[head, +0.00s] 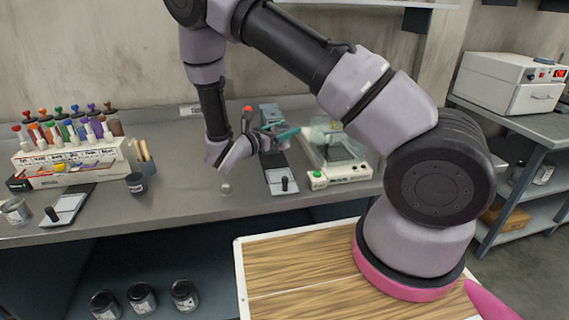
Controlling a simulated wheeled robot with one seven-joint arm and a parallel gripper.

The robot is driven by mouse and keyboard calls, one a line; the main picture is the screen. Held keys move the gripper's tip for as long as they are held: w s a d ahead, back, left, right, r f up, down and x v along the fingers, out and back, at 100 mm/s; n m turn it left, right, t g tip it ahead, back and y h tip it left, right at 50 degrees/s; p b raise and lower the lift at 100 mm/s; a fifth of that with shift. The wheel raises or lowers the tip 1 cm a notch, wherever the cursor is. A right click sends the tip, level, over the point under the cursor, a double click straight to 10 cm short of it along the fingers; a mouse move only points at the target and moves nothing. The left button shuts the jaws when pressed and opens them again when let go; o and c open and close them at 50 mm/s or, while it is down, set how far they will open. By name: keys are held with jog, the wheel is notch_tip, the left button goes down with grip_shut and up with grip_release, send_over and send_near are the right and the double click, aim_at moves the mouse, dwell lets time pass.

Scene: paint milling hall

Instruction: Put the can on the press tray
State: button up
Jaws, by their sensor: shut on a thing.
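My gripper (287,133), with teal fingers, is above the bench, over the gap between a grey stand and a pale bench machine. It is shut on a small pale, rounded thing at the fingertips, which I take to be the can (314,133); its outline is blurred against the machine behind. The pale machine (345,173) has a green button at its front and a dark, glassy bed. The grey stand has a flat light plate (281,181) with a black knob on it. I cannot tell for sure which of these is the press tray.
A rack of colourful bottles (70,158) fills the left of the bench (190,203). A dark cup (137,184), an open metal tin (16,211) and a small clear piece (226,187) stand nearby. Several jars (142,298) sit below. A white oven (510,82) is at right.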

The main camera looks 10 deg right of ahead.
notch_tip(320, 180, down, 11)
jog(key=shift+f, duration=0.2)
grip_shut()
jog(key=o, duration=1.3)
grip_release()
jog(key=shift+c, duration=0.2)
jog(key=shift+s+a, duration=0.1)
